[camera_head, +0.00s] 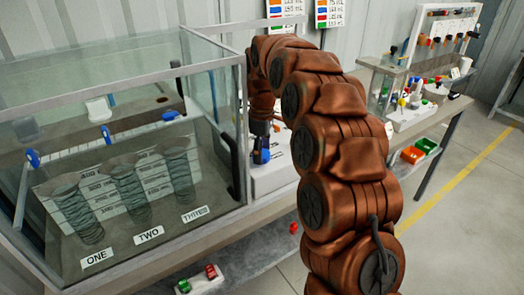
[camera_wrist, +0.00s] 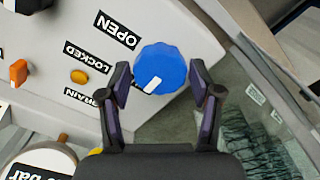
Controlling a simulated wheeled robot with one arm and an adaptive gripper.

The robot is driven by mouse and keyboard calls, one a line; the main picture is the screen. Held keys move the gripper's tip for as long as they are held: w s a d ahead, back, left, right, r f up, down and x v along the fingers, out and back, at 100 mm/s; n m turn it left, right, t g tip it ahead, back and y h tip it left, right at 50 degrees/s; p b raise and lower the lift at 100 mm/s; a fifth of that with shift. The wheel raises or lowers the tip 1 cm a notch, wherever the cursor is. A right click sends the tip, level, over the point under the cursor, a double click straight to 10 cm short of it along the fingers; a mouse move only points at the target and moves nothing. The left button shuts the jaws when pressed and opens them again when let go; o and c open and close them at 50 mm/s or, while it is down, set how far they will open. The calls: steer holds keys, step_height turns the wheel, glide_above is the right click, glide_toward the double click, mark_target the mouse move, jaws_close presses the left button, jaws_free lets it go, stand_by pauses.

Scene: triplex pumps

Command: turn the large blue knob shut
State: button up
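The large blue knob (camera_wrist: 168,66) sits on a pale panel (camera_wrist: 60,40) in the wrist view. Its white pointer mark faces lower left in the picture. Labels reading OPEN, LOCKED and DRAIN lie to its left. My gripper (camera_wrist: 160,70) is open, with one dark finger on the left of the knob and one on the right. Gaps show between the fingers and the knob, though contact in depth is hard to judge. In the head view my arm reaches down to a white unit (camera_head: 272,181) beside the glass tank; the gripper there is small and unclear.
A glass tank (camera_head: 120,72) with coiled tubes stands left of the arm, close to it. In the wrist view, small orange and yellow knobs (camera_wrist: 79,76) and a gauge (camera_wrist: 42,162) are on the left. Another bench (camera_head: 430,104) stands at the right.

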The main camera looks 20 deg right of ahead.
steer(key=shift+o, duration=1.1)
step_height(320, 180, up, 12)
stand_by(0.5)
